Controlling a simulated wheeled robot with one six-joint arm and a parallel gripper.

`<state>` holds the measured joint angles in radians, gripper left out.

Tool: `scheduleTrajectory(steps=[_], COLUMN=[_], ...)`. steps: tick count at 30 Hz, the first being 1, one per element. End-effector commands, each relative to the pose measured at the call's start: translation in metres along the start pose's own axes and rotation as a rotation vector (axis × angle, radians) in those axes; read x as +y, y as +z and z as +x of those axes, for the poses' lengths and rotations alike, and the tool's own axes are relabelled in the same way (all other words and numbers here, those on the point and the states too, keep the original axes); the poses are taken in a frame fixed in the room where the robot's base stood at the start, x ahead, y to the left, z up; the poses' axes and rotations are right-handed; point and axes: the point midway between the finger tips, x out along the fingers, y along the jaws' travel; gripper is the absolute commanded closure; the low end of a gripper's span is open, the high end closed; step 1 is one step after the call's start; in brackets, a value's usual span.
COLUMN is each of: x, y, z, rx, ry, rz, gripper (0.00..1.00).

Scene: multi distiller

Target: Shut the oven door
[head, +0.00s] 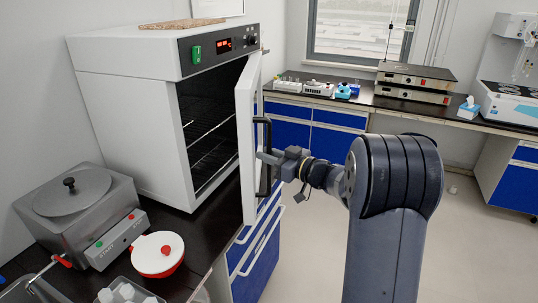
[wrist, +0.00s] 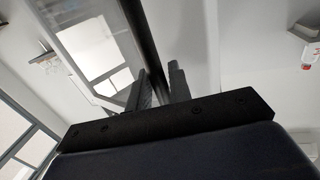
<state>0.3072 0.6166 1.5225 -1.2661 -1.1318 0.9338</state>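The oven (head: 130,128) is a white cabinet at the left, with a dark front panel and wire racks showing inside. Its door (head: 246,110) stands wide open, swung out toward the right. A black vertical bar handle (head: 265,181) is on the door's right-hand face. My gripper (head: 266,157) is at the handle, at about its middle height. In the wrist view the dark bar of the handle (wrist: 146,40) runs between the two fingers of my gripper (wrist: 159,82), which sit close on either side of it. The door's glass window (wrist: 95,45) shows to the left of the bar.
Blue drawers (head: 262,262) are below the door. A back bench carries hotplates (head: 415,80). The floor at right is clear.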

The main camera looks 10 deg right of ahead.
Motion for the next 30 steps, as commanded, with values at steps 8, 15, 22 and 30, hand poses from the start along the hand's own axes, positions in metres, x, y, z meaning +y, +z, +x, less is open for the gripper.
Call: scheduleTrajectory(steps=[8,15,22,30], x=[0.0,0.0,0.0,-0.021], y=[0.0,0.0,0.0,0.0], z=[0.0,-0.001,0.0,0.031], rx=[0.0,0.0,0.0,0.009], ry=[0.0,0.0,0.001,0.071], rz=[0.0,0.0,0.0,-0.007], gripper=[0.94,1.0,1.0,1.0])
